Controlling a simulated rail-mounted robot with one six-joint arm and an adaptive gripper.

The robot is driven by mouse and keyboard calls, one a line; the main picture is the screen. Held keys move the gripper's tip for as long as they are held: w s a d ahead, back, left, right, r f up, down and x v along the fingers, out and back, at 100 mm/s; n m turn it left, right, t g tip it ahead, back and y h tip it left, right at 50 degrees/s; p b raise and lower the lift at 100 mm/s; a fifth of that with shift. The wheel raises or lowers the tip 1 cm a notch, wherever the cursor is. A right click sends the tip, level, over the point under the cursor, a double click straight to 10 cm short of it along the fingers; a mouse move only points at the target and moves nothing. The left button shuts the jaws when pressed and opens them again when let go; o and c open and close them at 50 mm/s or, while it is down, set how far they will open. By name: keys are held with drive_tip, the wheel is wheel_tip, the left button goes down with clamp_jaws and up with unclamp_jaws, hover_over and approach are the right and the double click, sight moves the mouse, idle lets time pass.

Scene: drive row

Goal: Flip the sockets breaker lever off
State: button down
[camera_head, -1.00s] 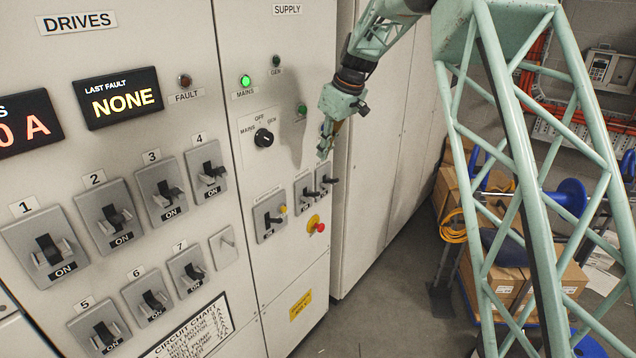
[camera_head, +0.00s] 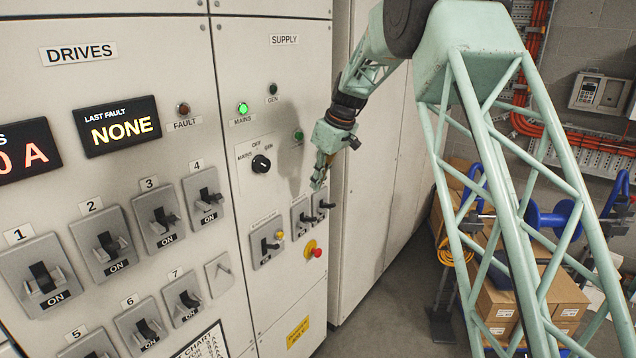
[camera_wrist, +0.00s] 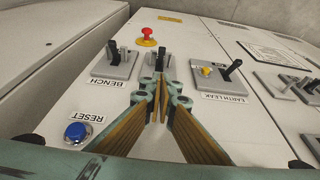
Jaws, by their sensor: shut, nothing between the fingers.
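Three small lever breakers sit low on the SUPPLY panel. In the wrist view the left one (camera_wrist: 115,62) is labelled BENCH and the right one (camera_wrist: 222,72) EARTH LEAK. The middle breaker (camera_wrist: 150,66), with a dark lever, stands between them; my fingers cover its label, so I cannot read whether it says SOCKETS. In the head view the middle breaker (camera_head: 301,218) is small and its lever position is unclear. My gripper (camera_head: 318,184) is shut and empty, just above the breakers in that view. In the wrist view its fingertips (camera_wrist: 161,88) point at the middle breaker; contact cannot be told.
A red stop button (camera_head: 313,250) is below the breakers. A blue RESET button (camera_wrist: 77,132) is left of my fingers. A rotary switch (camera_head: 261,164) and numbered drive breakers (camera_head: 160,218) are to the left. Boxes (camera_head: 500,300) and blue reels stand at right.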

hover_over(315, 218)
drive_tip(key=w+a, duration=0.1)
drive_tip(key=f, duration=0.7)
drive_tip(key=shift+w+a+f, duration=0.1)
drive_tip(key=shift+a+f, duration=0.1)
drive_tip(key=shift+s+d+f, duration=0.1)
drive_tip(key=shift+d+f, duration=0.05)
drive_tip(key=shift+f, duration=0.3)
drive_tip(key=shift+s+d+f, duration=0.1)
drive_tip(key=shift+d+f, duration=0.05)
drive_tip(key=shift+f, duration=0.25)
drive_tip(key=shift+s+d+f, duration=0.1)
drive_tip(key=shift+d+f, duration=0.05)
drive_tip(key=shift+f, duration=0.25)
drive_tip(key=shift+s+d+f, duration=0.1)
drive_tip(key=shift+d+f, duration=0.05)
drive_tip(key=shift+f, duration=0.25)
drive_tip(key=shift+d+f, duration=0.1)
drive_tip(key=shift+s+f+b, duration=0.15)
drive_tip(key=shift+f+b, duration=0.05)
drive_tip(key=shift+b, duration=0.15)
